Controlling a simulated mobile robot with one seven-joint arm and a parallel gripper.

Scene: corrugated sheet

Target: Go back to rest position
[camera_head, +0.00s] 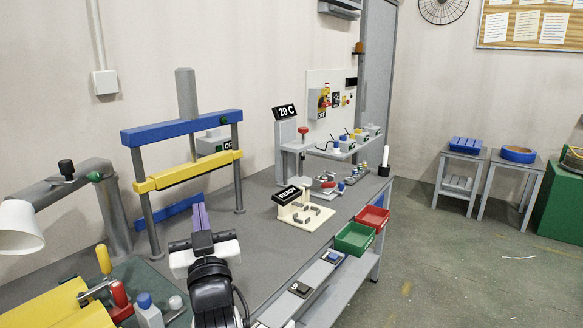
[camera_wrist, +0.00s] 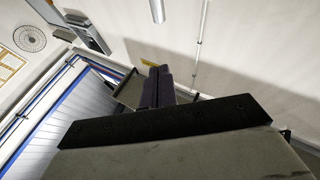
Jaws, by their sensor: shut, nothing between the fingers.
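My gripper (camera_head: 200,212) is above the grey workbench (camera_head: 262,235), in front of the blue-and-yellow press frame (camera_head: 185,150). Its purple fingers are together with nothing between them. My dark wrist and the pale gripper body show at the bottom of the head view. In the wrist view the closed purple fingers of my gripper (camera_wrist: 157,80) point toward the wall, and the dark gripper body fills the lower part.
A yellow roller (camera_head: 45,308), a lamp (camera_head: 20,228) and bottles crowd the near left. A READY stand (camera_head: 302,215) and green (camera_head: 354,239) and red bins (camera_head: 372,218) are to the right. Open floor (camera_head: 450,270) lies beyond the bench.

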